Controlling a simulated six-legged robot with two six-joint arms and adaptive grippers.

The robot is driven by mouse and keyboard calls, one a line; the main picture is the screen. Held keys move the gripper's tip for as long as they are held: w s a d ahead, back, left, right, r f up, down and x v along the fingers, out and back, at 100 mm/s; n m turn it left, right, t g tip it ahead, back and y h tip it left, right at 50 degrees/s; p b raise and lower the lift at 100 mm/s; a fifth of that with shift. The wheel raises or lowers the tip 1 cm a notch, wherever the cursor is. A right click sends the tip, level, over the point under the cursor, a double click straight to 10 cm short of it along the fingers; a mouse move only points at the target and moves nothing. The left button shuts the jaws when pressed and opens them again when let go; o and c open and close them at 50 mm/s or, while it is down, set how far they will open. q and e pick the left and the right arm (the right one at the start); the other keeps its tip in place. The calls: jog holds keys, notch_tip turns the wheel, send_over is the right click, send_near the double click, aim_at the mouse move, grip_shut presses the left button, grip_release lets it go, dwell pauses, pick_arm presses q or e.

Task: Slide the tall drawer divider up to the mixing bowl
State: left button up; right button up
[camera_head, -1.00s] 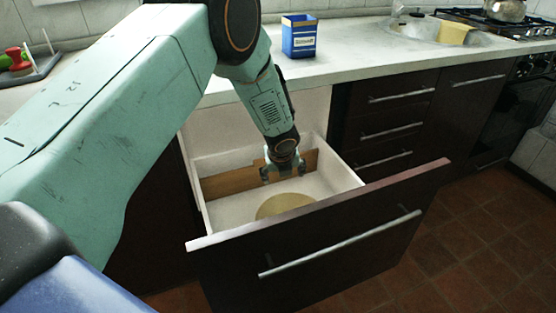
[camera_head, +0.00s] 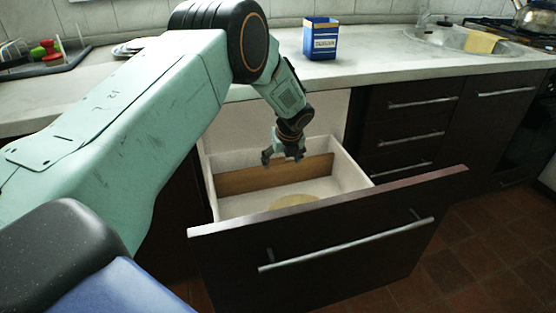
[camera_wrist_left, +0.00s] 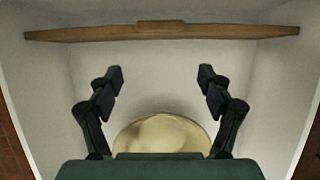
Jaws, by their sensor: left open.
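The drawer divider (camera_head: 275,175) is a brown wooden board standing across the open drawer (camera_head: 350,172), toward its back. In the left wrist view the divider (camera_wrist_left: 160,31) spans nearly the drawer's width, with a raised middle part. The mixing bowl (camera_head: 294,201) is pale yellow and sits nearer the drawer front, partly hidden by the front panel. The wrist view shows the bowl (camera_wrist_left: 160,133) apart from the divider, with bare drawer floor between. My left gripper (camera_head: 283,158) is open and empty, above the drawer near the divider; its spread fingers (camera_wrist_left: 160,77) touch nothing visible. My right gripper is out of view.
The drawer's dark front panel (camera_head: 320,255) with its long handle stands pulled out. The white counter (camera_head: 400,75) above holds a blue box (camera_head: 320,38), a sink and a stove on the right, and a dish rack (camera_head: 45,55) on the left.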

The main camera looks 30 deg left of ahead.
aim_at(277, 159)
pick_arm(q)
jog(key=w+a, duration=0.1)
jog(key=w+a+b, duration=0.1)
jog(key=shift+w+a+f, duration=0.2)
jog(key=shift+a, duration=0.2)
jog(key=shift+w+a+b, duration=0.25)
jog(key=shift+b, duration=0.05)
jog(key=shift+b+x, duration=0.7)
jog(key=shift+x, duration=0.8)
jog(key=shift+r, duration=0.15)
jog(key=shift+a, duration=0.1)
jog(key=shift+c, duration=0.2)
grip_shut()
